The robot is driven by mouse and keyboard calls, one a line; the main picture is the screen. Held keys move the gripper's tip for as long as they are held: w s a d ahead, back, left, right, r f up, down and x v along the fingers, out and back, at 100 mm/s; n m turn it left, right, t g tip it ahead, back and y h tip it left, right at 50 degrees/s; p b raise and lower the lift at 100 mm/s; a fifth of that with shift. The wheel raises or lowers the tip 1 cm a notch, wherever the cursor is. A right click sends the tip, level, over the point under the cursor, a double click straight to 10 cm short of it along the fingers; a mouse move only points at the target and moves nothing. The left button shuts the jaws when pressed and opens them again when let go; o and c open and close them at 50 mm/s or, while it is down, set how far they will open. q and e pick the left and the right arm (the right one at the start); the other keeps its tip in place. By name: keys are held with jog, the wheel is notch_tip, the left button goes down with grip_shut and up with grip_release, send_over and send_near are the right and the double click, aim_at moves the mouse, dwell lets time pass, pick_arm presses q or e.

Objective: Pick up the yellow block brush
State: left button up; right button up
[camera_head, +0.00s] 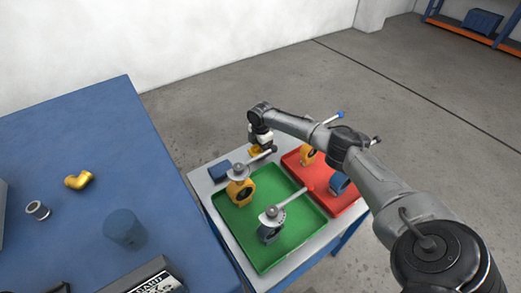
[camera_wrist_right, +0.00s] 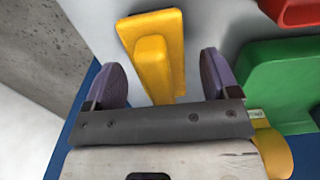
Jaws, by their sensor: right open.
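The yellow block brush (camera_wrist_right: 178,45) lies on the pale top of the small table, with its raised narrow yellow part (camera_wrist_right: 152,68) facing my wrist camera. In the head view only a small yellow piece of it (camera_head: 256,150) shows, beneath my right gripper (camera_head: 262,152). In the right wrist view my right gripper (camera_wrist_right: 164,80) is open, with one dark finger on each side of the raised part. Gaps show between that part and both fingers. Whether the fingertips touch the table cannot be told. My left gripper is not in view.
A green tray (camera_head: 262,262) holding valves and a red tray (camera_head: 347,207) stand close by on the small table (camera_head: 203,187). A blue block (camera_head: 219,171) lies left of the brush. The large blue table (camera_head: 80,130) is at left with loose fittings.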

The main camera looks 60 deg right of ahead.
jog(key=c, duration=1)
jog(key=shift+r, duration=0.1)
jog(key=shift+c, duration=0.2)
notch_tip(320, 180, up, 8)
jog(key=shift+r+p, duration=0.25)
jog(key=shift+p, duration=0.65)
jog(key=shift+r, duration=0.7)
